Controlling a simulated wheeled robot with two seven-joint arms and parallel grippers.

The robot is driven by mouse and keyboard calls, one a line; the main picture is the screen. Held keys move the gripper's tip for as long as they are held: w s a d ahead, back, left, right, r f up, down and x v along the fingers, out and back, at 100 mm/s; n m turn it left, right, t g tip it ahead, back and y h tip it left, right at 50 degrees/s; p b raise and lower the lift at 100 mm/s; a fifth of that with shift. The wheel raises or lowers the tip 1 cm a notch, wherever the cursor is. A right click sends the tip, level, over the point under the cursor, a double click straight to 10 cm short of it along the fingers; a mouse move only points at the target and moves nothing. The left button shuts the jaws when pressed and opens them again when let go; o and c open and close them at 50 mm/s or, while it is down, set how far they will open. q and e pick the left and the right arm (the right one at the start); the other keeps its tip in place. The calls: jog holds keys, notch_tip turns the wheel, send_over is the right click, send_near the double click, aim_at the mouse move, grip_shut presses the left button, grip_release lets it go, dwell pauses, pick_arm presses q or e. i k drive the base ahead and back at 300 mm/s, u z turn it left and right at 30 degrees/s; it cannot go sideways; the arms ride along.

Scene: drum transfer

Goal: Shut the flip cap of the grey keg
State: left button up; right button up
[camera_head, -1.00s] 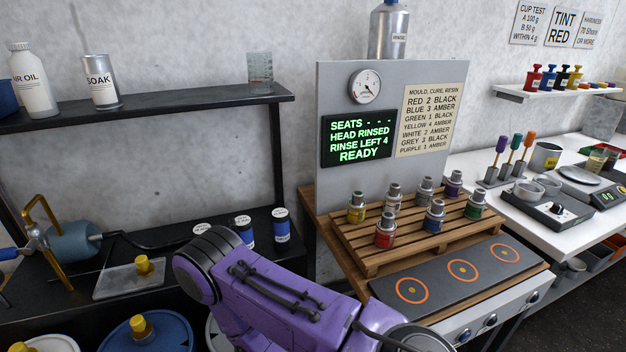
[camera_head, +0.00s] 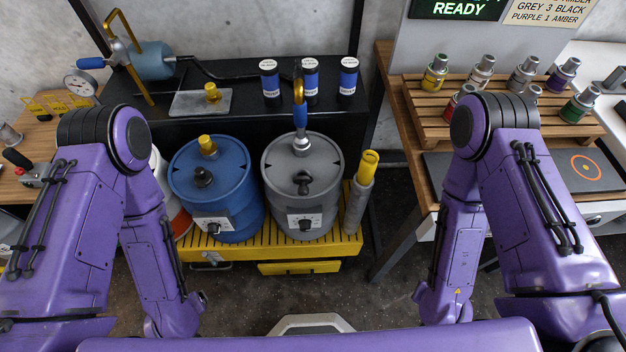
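The grey keg (camera_head: 303,210) appears as a grey drum on a yellow pallet in the middle of the head view. On its top are a black fitting (camera_head: 302,182) and a metal fitting with a blue-handled, brass-topped lance (camera_head: 300,112) standing in it. The black fitting looks like a cap, but I cannot tell whether it is open or shut. My two purple arms hang folded at the left and right, well apart from the keg. Both grippers are out of sight below.
A blue drum (camera_head: 218,200) with a yellow fitting stands left of the grey one on the yellow pallet (camera_head: 335,240). A grey tube with a yellow top (camera_head: 361,190) stands at the right. Behind is a black bench (camera_head: 240,110).

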aim_at(303, 190)
jog(key=u, duration=1)
jog(key=k, duration=1)
jog(key=z, duration=1.5)
jog(key=i, duration=0.5)
jog(key=u, duration=0.05)
